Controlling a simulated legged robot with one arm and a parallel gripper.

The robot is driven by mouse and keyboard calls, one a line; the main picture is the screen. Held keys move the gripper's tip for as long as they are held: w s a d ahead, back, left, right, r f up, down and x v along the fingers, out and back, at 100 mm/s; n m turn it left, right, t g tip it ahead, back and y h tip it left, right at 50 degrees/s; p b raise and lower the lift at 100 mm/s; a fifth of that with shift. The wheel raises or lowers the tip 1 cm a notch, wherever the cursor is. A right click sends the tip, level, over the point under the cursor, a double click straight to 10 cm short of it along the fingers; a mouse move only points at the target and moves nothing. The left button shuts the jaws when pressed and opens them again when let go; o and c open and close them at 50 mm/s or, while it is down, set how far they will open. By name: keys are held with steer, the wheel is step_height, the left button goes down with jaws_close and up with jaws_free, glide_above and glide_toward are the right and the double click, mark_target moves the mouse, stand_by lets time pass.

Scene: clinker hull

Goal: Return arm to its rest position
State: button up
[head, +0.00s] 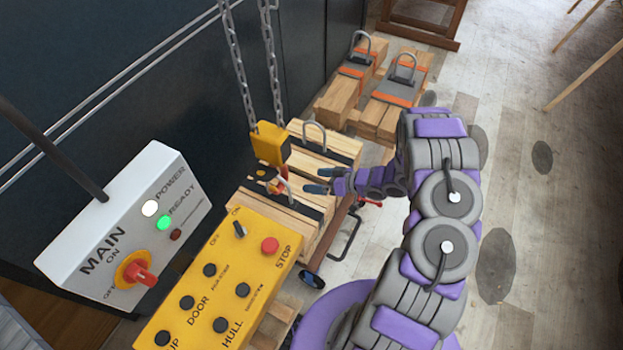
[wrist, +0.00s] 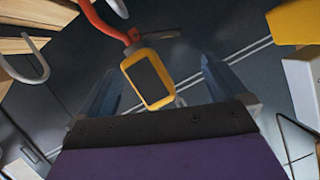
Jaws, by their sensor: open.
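My purple and grey arm rises at the right of the head view and bends left. My gripper (head: 318,180) points left toward the hoist hook. In the wrist view my gripper (wrist: 162,88) shows two blue fingers spread apart, with nothing clearly held between them. A yellow hook block (head: 270,145) hangs on chains just left of the fingertips in the head view. A red hook with a yellow tag-like body (wrist: 148,78) shows beyond and between the fingers in the wrist view. I cannot tell whether the fingers touch it.
A yellow control panel (head: 222,280) and a white power box (head: 130,225) with a red switch stand at the left. Strapped timber bundles with metal loops (head: 325,150) lie beneath the hook, and more timber (head: 395,95) lies behind. Open floor (head: 545,200) is at the right.

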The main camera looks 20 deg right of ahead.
steer(key=shift+s+d+r, duration=0.2)
steer(key=shift+s+d, duration=0.1)
steer(key=shift+d, duration=0.15)
